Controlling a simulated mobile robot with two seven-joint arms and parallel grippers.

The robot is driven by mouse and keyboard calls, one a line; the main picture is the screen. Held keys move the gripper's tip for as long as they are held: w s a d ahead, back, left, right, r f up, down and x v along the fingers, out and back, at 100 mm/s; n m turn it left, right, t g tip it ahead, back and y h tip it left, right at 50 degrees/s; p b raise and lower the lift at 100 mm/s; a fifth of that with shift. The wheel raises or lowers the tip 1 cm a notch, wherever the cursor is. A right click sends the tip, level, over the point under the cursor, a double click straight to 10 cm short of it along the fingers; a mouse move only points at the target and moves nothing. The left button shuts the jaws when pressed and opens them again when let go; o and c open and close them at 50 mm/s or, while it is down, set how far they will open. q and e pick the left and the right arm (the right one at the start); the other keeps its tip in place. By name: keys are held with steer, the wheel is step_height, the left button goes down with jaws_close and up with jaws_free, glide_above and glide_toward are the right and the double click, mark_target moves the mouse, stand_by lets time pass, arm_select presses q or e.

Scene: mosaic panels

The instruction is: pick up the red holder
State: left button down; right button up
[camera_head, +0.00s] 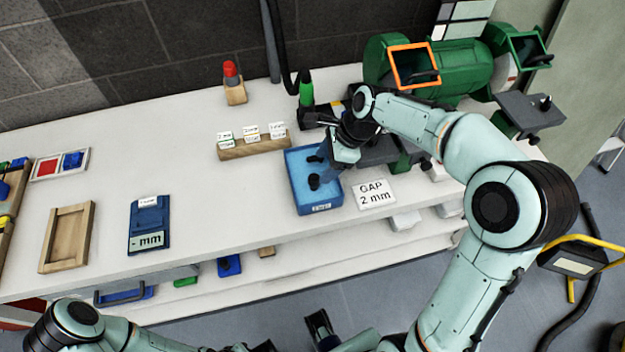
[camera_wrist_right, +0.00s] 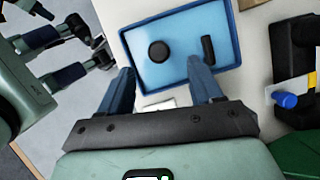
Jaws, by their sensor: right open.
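The only upright red item I see is a small red piece (camera_head: 231,70) with a dark band, standing in a wooden block (camera_head: 235,93) near the back wall; I take it for the red holder. My right gripper (camera_head: 322,163) is over the blue tray (camera_head: 295,188), to the right of and nearer than the red piece. In the right wrist view its fingers (camera_wrist_right: 163,90) are apart with nothing between them, and the red piece is out of view. My left gripper (camera_wrist_right: 92,42) shows at the upper left there, fingers apart and empty.
The blue tray holds a black round knob (camera_wrist_right: 158,51) and a small black cylinder (camera_wrist_right: 208,49). A label rack (camera_head: 254,146) stands behind it, a "GAP 2 mm" card (camera_head: 374,194) beside it. A green grinder (camera_head: 455,70) is at right.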

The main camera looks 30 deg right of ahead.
mark_target(316, 177)
steer(key=x, duration=0.3)
steer(key=shift+w+r, duration=0.1)
steer(key=x, duration=0.5)
steer(key=shift+s+d+b, duration=0.15)
steer(key=shift+s+b, duration=0.1)
steer(key=shift+b, duration=0.1)
jaws_close()
